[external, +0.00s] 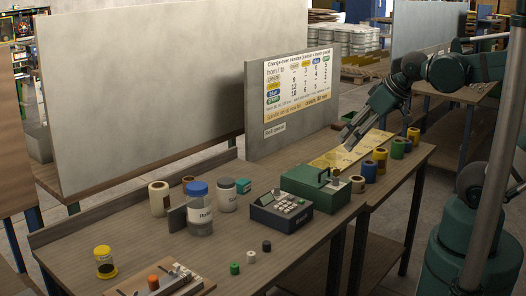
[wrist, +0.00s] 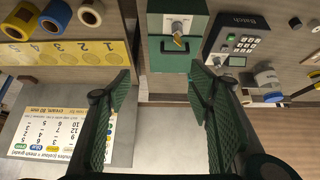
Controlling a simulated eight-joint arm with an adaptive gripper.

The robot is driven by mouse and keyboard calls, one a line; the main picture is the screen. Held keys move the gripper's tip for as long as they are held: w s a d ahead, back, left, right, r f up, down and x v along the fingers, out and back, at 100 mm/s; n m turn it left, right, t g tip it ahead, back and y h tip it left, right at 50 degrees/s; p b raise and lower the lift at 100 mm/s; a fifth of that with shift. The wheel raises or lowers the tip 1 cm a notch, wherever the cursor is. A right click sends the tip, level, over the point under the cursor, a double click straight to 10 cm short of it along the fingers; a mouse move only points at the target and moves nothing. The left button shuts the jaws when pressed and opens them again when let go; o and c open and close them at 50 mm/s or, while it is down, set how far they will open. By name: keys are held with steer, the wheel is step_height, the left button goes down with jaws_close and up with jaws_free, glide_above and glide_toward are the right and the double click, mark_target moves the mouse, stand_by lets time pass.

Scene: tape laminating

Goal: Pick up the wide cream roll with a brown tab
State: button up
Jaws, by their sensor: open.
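A wide cream roll (external: 159,198) stands upright at the back left of the bench in the external view. A smaller cream roll (external: 358,185) stands at the near end of the roll row; a cream roll (wrist: 90,12) also shows at the top left of the wrist view. My gripper (external: 347,140) is above the yellow strip, well right of the wide cream roll. In the wrist view my gripper (wrist: 160,84) is open, with nothing between its fingers.
Blue (external: 370,171), yellow (external: 381,155) and green (external: 397,148) rolls line the strip (external: 338,155). An upright panel (external: 255,115) stands behind.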

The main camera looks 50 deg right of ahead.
steer(key=shift+o, duration=0.5)
steer(key=w+a+r+n+g+p, duration=0.3)
steer(key=w+a+n, duration=0.4)
steer(key=w, duration=0.6)
steer(key=w+a+r+n+g+p, duration=0.1)
steer(key=w+a+r+n+p, duration=0.25)
steer(key=w+a, duration=0.75)
steer(key=n+g+p, duration=0.3)
steer(key=n+p, duration=0.1)
steer(key=n, duration=0.8)
glide_above(160, 199)
steer(key=w+d, duration=0.2)
steer(key=d, duration=0.1)
step_height(160, 199, down, 18)
steer(key=shift+w+a+f, duration=0.3)
steer(key=shift+a+f, duration=0.2)
steer(key=shift+f, duration=0.1)
steer(key=shift+f, duration=1.25)
